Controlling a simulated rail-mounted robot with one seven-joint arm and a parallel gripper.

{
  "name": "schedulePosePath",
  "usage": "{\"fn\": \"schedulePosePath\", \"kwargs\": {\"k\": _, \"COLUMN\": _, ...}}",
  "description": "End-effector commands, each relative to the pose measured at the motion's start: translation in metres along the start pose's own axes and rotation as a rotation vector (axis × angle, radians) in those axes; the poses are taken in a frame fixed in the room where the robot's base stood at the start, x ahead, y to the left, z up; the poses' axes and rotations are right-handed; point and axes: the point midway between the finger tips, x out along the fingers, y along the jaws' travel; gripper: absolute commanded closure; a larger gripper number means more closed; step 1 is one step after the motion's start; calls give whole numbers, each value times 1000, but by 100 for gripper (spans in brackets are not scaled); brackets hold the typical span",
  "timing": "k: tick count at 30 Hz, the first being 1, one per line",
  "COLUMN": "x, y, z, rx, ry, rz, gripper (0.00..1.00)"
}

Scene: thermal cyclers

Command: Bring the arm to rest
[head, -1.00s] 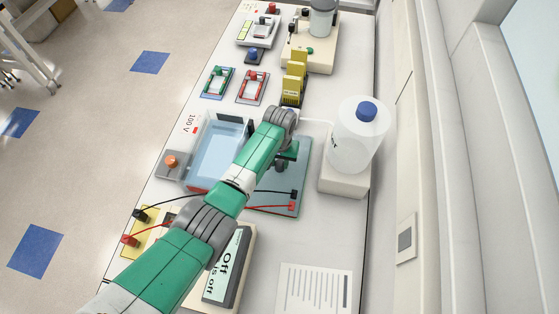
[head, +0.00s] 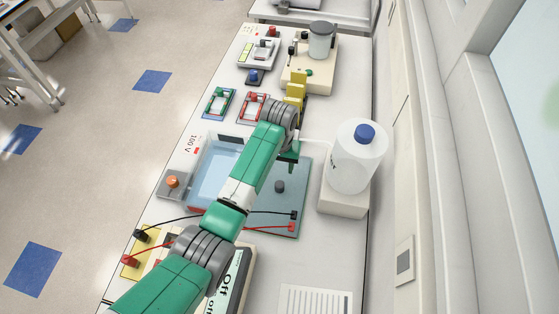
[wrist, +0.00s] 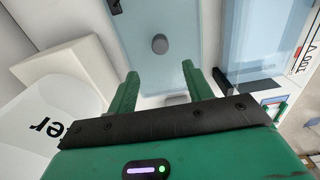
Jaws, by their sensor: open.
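My arm reaches over the bench from the lower left of the head view, with its wrist over the middle of the bench. My gripper (head: 288,160) is partly hidden behind the wrist there. In the wrist view my gripper (wrist: 161,84) has two green fingers spread wide apart with nothing between them. Beyond the fingertips lies a flat blue-grey plate (wrist: 185,40) with a round grey knob (wrist: 160,44). The same plate (head: 291,200) and knob (head: 279,186) show in the head view, just below the gripper.
A white bottle (head: 354,165) with a blue cap stands close right of the gripper. A clear tank (head: 215,175) of bluish liquid is to the left. Yellow blocks (head: 295,90) stand behind the wrist. Black and red leads (head: 275,227) cross under the arm.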

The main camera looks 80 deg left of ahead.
Motion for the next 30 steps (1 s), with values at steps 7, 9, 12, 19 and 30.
{"fn": "schedulePosePath", "kwargs": {"k": 7, "x": -15, "y": 0, "z": 0, "rx": 0, "ry": 0, "rz": 0, "gripper": 49}}
{"fn": "schedulePosePath", "kwargs": {"k": 9, "x": -15, "y": 0, "z": 0, "rx": 0, "ry": 0, "rz": 0, "gripper": 49}}
{"fn": "schedulePosePath", "kwargs": {"k": 12, "x": -15, "y": 0, "z": 0, "rx": 0, "ry": 0, "rz": 0, "gripper": 49}}
{"fn": "schedulePosePath", "kwargs": {"k": 19, "x": 4, "y": 0, "z": 1, "rx": 0, "ry": -4, "rz": -1, "gripper": 49}}
{"fn": "schedulePosePath", "kwargs": {"k": 30, "x": 93, "y": 0, "z": 1, "rx": 0, "ry": -4, "rz": -2, "gripper": 49}}
